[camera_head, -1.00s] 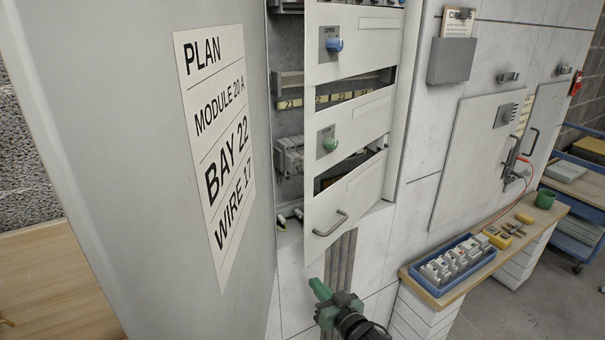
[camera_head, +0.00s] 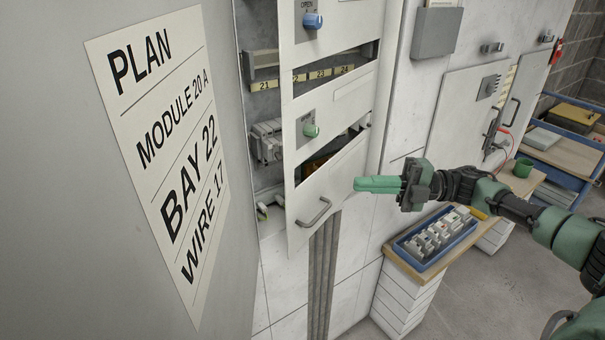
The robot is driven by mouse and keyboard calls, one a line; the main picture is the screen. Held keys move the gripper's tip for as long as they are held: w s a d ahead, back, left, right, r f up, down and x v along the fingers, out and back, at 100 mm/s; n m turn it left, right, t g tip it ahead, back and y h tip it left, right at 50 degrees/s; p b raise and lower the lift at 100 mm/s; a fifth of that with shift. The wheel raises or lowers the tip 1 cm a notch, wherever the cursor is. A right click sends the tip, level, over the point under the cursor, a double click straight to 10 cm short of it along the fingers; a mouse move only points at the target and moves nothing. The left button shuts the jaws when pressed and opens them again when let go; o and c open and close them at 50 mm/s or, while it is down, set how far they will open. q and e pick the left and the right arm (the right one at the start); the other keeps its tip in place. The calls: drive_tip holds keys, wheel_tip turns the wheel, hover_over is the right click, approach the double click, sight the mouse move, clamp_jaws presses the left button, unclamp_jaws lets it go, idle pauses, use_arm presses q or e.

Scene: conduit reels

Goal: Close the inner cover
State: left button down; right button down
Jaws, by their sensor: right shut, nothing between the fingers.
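The inner cover (camera_head: 340,192) is a pale grey panel with slots, a blue knob (camera_head: 313,20), a green knob (camera_head: 311,130) and a bar handle (camera_head: 315,213) low on it. It stands ajar, its left edge out from the cabinet, so the inside shows in a gap on the left. My right gripper (camera_head: 358,184) is shut and empty. Its green fingers point left, in front of the cover's lower right part, to the right of and above the handle. I cannot tell whether they touch the cover. My left gripper is not in view.
A large outer door (camera_head: 245,190) with a plan sheet (camera_head: 165,140) stands open on the left. A bench (camera_head: 432,270) with a blue tray (camera_head: 398,244) of modules is at the right, below my right arm. A grey document holder (camera_head: 437,32) is on the wall.

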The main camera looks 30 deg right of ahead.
drive_tip(key=s+r+n+g, duration=0.2)
drive_tip(key=s+r+n, duration=0.1)
drive_tip(key=r, duration=0.1)
drive_tip(key=p, duration=0.6)
approach(290, 180)
drive_tip(key=s+a, duration=0.1)
drive_tip(key=a, duration=0.3)
drive_tip(key=shift+w+a+r+p, duration=0.1)
drive_tip(key=shift+w+a+p, duration=0.2)
drive_tip(key=shift+w, duration=0.3)
drive_tip(key=shift+w+a+r+p, duration=0.1)
drive_tip(key=shift+w+a+p, duration=0.2)
drive_tip(key=shift+w, duration=0.3)
drive_tip(key=shift+w+f, duration=0.3)
drive_tip(key=shift+w, duration=0.1)
drive_tip(key=shift+s, duration=0.1)
drive_tip(key=shift+r, duration=0.1)
